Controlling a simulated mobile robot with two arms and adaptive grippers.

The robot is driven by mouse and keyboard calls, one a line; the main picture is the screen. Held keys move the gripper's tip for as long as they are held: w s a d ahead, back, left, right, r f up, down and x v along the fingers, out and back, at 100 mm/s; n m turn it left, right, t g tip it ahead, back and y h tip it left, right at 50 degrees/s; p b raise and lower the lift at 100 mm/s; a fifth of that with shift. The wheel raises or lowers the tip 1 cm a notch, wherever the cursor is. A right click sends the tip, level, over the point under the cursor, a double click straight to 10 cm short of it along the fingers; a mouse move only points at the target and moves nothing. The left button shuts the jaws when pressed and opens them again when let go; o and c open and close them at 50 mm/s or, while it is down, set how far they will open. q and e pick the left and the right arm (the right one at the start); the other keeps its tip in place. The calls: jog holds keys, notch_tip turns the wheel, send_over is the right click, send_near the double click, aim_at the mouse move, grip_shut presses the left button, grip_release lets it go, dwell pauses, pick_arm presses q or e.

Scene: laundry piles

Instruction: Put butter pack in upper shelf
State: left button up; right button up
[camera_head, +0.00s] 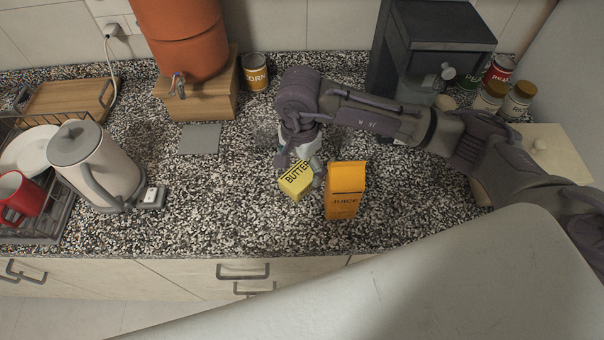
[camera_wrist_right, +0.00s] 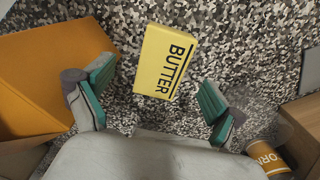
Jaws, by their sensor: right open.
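The yellow butter pack (camera_head: 296,181) lies on the speckled countertop, left of the orange juice carton. My right gripper (camera_head: 301,160) is just above and behind it, covering a little of its upper edge in the head view. In the right wrist view the butter pack (camera_wrist_right: 165,62) lies in front of the open fingers, and the gripper (camera_wrist_right: 157,105) is empty. Its teal-padded fingertips stand apart to the left and right of the pack's lower end. The upper shelf is not clearly in view. My left gripper is not in view.
The juice carton (camera_head: 345,190) stands close beside the right gripper. A white kettle (camera_head: 104,167) and dish rack (camera_head: 45,222) are at the left. A corn can (camera_head: 255,72) and wooden stand (camera_head: 205,100) are behind. A coffee machine (camera_head: 440,28) and jars (camera_head: 517,100) stand back right.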

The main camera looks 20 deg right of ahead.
aim_at(300, 175)
jog(key=shift+f, duration=0.2)
jog(key=f+p, duration=0.3)
jog(key=f, duration=0.1)
jog(key=shift+w+f, duration=0.2)
jog(key=shift+f, duration=0.3)
jog(key=shift+w, duration=0.1)
jog(key=c, duration=1.6)
